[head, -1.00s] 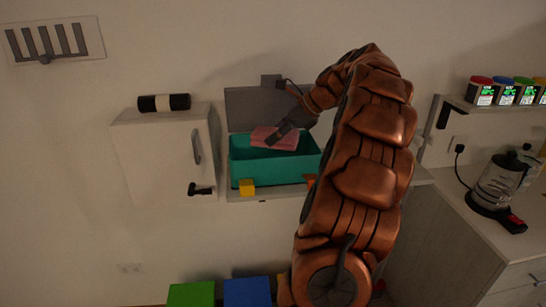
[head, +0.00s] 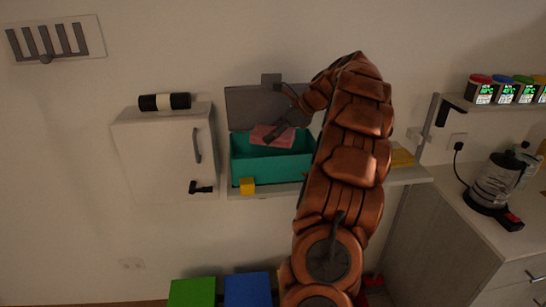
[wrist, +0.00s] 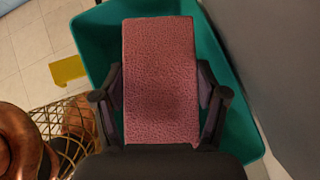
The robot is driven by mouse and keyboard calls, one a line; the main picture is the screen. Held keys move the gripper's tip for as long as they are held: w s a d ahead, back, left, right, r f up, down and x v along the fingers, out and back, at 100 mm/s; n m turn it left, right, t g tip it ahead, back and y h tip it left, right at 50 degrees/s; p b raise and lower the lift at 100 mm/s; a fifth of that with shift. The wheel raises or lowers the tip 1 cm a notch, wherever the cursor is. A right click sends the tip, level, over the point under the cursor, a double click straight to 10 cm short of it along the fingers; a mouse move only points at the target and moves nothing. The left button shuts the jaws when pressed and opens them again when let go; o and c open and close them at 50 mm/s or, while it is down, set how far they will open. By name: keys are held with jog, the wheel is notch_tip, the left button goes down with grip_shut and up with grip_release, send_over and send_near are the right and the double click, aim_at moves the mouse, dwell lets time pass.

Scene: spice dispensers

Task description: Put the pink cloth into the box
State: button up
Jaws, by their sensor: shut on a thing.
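The pink cloth (head: 271,136) is a flat rectangular pad. In the head view it is at the opening of the teal box (head: 260,167), toward its back. My gripper (head: 279,131) is shut on the cloth from above. In the wrist view the cloth (wrist: 160,75) lies between the two fingers (wrist: 160,100), with the teal box walls (wrist: 90,45) around and below it. The box's grey lid (head: 250,103) stands open behind. I cannot tell whether the cloth touches the box floor.
A white cabinet (head: 160,160) with a black-and-white roll (head: 164,102) on top is at left. A kettle (head: 497,182) stands on the right counter. Green and blue blocks are below.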

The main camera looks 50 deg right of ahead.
notch_tip(320, 180, down, 8)
jog(key=shift+f+p, duration=0.1)
jog(key=shift+p, duration=0.7)
jog(key=shift+w+d+f, duration=0.15)
jog(key=shift+f, duration=0.3)
jog(key=shift+f+p, duration=0.1)
jog(key=shift+p, duration=0.2)
jog(key=o, duration=0.9)
jog(key=shift+c, duration=0.2)
jog(key=b+v, duration=0.3)
jog(key=v, duration=0.9)
